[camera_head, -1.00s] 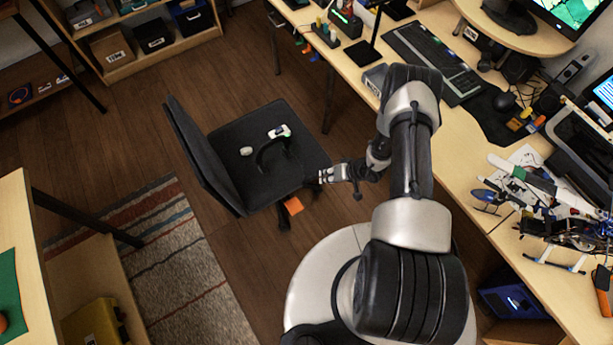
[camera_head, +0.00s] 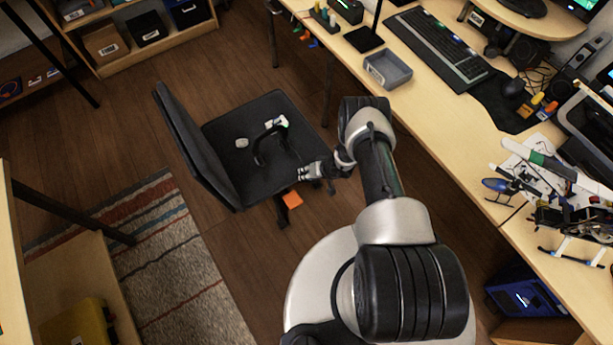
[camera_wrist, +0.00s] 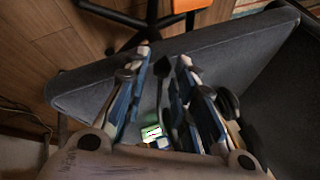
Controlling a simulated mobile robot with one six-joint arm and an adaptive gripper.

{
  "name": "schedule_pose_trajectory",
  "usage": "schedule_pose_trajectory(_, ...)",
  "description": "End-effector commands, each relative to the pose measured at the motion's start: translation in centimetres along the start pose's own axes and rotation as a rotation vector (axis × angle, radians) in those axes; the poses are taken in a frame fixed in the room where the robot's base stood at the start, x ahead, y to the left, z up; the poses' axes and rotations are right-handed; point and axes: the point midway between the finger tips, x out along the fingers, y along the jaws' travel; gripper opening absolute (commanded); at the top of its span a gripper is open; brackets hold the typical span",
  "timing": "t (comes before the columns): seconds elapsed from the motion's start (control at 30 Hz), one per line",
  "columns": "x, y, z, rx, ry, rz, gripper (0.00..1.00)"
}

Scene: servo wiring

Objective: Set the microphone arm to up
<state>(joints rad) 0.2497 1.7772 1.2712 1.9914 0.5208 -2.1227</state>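A headset lies on the black chair seat (camera_head: 225,130). In the head view it shows a dark curved band (camera_head: 260,148), a pale round part (camera_head: 242,143) and a white part with a green spot (camera_head: 277,122). I cannot make out its microphone arm there. My gripper (camera_head: 303,172) is over the right part of the seat, just right of the headset and apart from it in that view. In the wrist view my gripper (camera_wrist: 164,58) has its fingers apart. A thin dark rod and a lit white-green part (camera_wrist: 151,132) show between them; I cannot tell whether the rod is the microphone arm.
The chair backrest (camera_head: 195,150) stands left of the seat. A desk (camera_head: 440,125) runs along the right with a grey tray (camera_head: 388,69), a keyboard (camera_head: 440,47) and a model helicopter (camera_head: 500,186). A striped rug (camera_head: 165,260) lies at lower left. Wood floor is clear behind the chair.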

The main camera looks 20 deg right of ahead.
Motion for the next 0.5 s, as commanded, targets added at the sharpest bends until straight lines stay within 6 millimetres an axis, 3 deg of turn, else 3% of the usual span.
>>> schedule_pose_trajectory(0.37, 0.8, -0.06, 0.01, -0.001, -0.001, 0.0, 0.24)
schedule_pose_trajectory(0.5, 0.79, -0.05, 0.0, -0.001, -0.001, 0.0, 0.17)
